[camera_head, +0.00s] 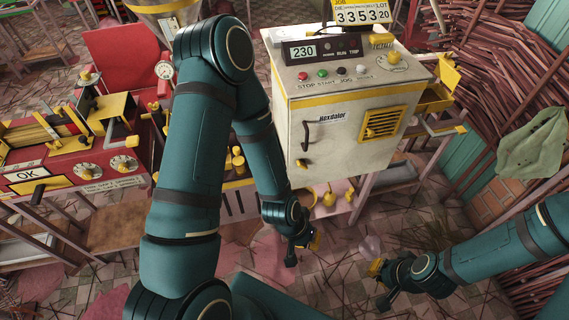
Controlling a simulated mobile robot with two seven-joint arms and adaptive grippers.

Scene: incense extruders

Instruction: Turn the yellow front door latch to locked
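The yellow front door latch (302,163) is a small knob low on the left side of the cream cabinet's front door (345,137), below a dark curved door handle (306,136). Its exact angle is too small to read. My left arm reaches up and bends down left of the cabinet. My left gripper (302,254) hangs below the cabinet, apart from the latch, its fingers spread and empty. My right gripper (381,284) is lower right of the cabinet, well away from the latch, with fingers apart and nothing between them.
The cabinet top carries a display and buttons (322,74). A vent with a yellow frame (383,123) is on the door's right. A red machine (75,165) stands left. Bundled sticks (510,60) line the right wall.

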